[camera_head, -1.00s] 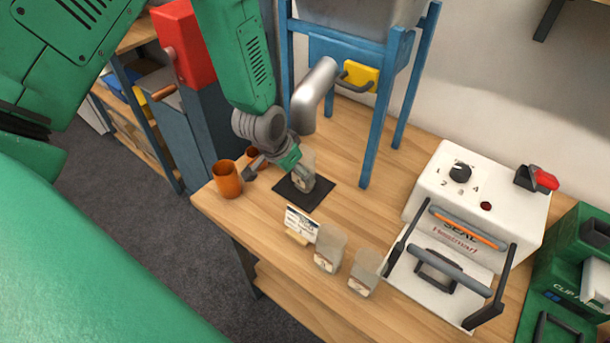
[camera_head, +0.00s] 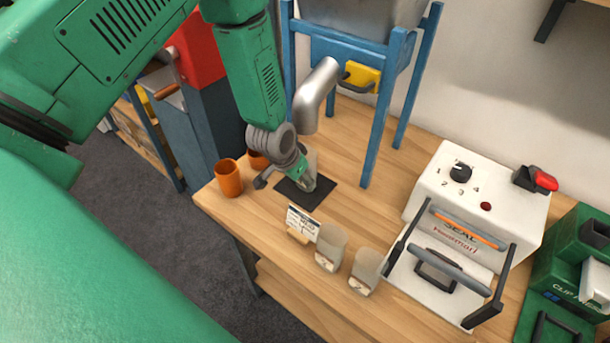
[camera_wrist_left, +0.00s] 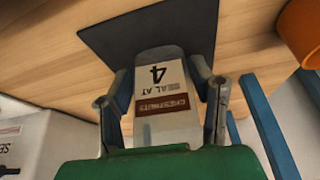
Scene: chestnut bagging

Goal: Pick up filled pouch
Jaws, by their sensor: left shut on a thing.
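The pouch (camera_wrist_left: 160,95) is pale and upright, with a label reading "CHESTNUTS" and "SEAL AT 4". It stands at the black mat (camera_head: 318,199) under the metal spout (camera_head: 313,98). My left gripper (camera_head: 304,178) is shut on the pouch, one finger on each side, as the left wrist view (camera_wrist_left: 161,98) shows. The gripper hides most of the pouch in the head view. I cannot tell whether the pouch touches the mat. My right gripper is not in view.
Two other pouches (camera_head: 330,246) (camera_head: 366,270) stand near the front edge beside a small sign (camera_head: 301,222). Orange cups (camera_head: 228,178) stand left of the mat. A white sealer (camera_head: 480,200) is at the right. Blue hopper legs (camera_head: 376,135) rise behind the mat.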

